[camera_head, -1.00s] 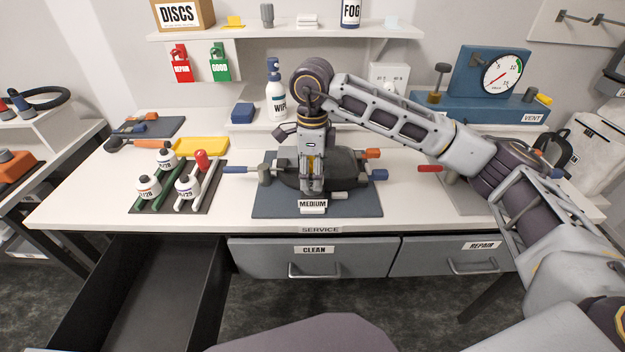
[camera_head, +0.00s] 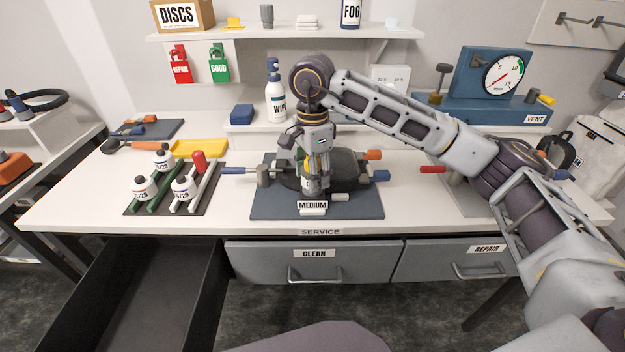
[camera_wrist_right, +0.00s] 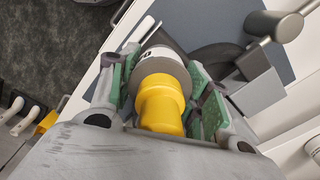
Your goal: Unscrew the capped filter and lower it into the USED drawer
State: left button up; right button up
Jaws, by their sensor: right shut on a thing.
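My right gripper (camera_head: 314,188) is over the dark fixture on the blue mat, pointing down behind the MEDIUM label. In the right wrist view its green-padded fingers (camera_wrist_right: 160,92) are shut around the capped filter, which has a yellow cap (camera_wrist_right: 162,105) and a grey and white body (camera_wrist_right: 160,60). Whether the filter's thread is still engaged is hidden. An open dark drawer (camera_head: 150,285) sits below the bench at the left; it looks empty and its label is out of view. My left gripper is not in view.
A rack (camera_head: 212,195) with several white-labelled bottles stands left of the mat (camera_head: 350,208). Blue-handled tools flank the fixture. The CLEAN drawer (camera_head: 350,262) and REPAIR drawer (camera_head: 425,262) are shut. A spray bottle (camera_head: 276,100) stands behind. Bare bench lies along the front left edge.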

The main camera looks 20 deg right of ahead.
jog(key=shift+n+b, duration=0.6)
jog(key=shift+n, duration=1.1)
jog(key=shift+n+b, duration=0.5)
jog(key=shift+n, duration=1.4)
jog(key=o, duration=0.9)
jog(key=shift+o, duration=1.2)
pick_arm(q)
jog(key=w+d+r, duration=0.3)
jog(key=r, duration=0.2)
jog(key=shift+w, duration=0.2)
pick_arm(e)
jog(key=shift+o, duration=0.2)
